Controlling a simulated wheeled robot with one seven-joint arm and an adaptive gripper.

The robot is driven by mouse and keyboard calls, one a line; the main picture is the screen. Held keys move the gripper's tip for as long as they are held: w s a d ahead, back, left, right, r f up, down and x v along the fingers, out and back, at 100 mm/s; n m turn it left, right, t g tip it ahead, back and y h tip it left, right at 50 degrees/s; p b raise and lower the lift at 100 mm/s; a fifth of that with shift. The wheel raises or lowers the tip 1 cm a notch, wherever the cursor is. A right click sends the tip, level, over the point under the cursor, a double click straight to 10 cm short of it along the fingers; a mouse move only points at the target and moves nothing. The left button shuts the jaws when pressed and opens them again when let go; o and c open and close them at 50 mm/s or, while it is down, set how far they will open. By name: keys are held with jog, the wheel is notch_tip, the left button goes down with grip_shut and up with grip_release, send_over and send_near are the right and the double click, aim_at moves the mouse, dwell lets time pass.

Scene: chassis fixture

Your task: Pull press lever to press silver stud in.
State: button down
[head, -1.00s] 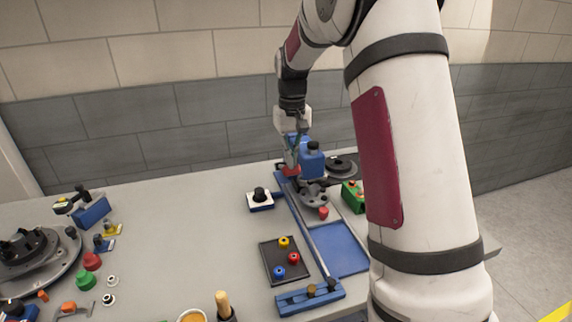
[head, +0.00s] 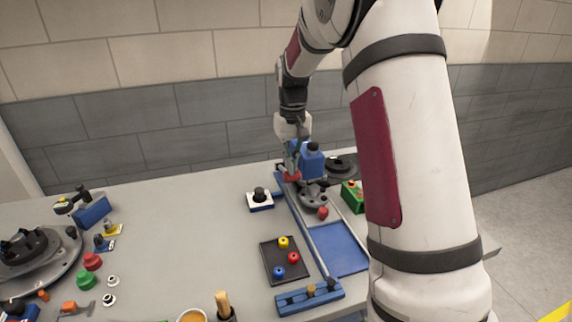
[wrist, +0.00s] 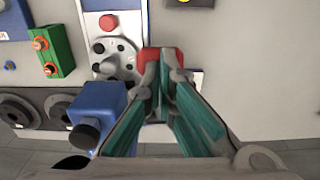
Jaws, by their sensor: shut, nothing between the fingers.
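The blue press (head: 312,162) stands at the back of the blue-edged fixture, and its body also shows in the wrist view (wrist: 97,104). The red end of the press lever (head: 293,177) is beside it on the left; in the wrist view the red block (wrist: 150,56) lies right at my fingertips. My gripper (wrist: 164,74) is shut, with its green fingers together against or just over the red end; I cannot tell if they touch. A grey round holder with holes (wrist: 116,58) sits in front of the press. I cannot make out the silver stud.
A green box with red buttons (head: 352,196) is right of the fixture. A black-knobbed white-and-blue box (head: 260,200) and a dark tray (head: 270,264) of coloured rings are left. The table between them and the left-hand turntable (head: 40,265) is mostly bare.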

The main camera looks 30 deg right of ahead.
aim_at(293, 178)
jog(key=shift+s+f, duration=0.1)
jog(key=shift+f, duration=0.05)
jog(key=shift+s+f, duration=0.15)
jog(key=shift+f, duration=0.4)
jog(key=shift+a+f, duration=0.1)
jog(key=shift+f, duration=0.1)
jog(key=shift+s+f, duration=0.15)
jog(key=shift+f, duration=1.1)
dwell(0.4)
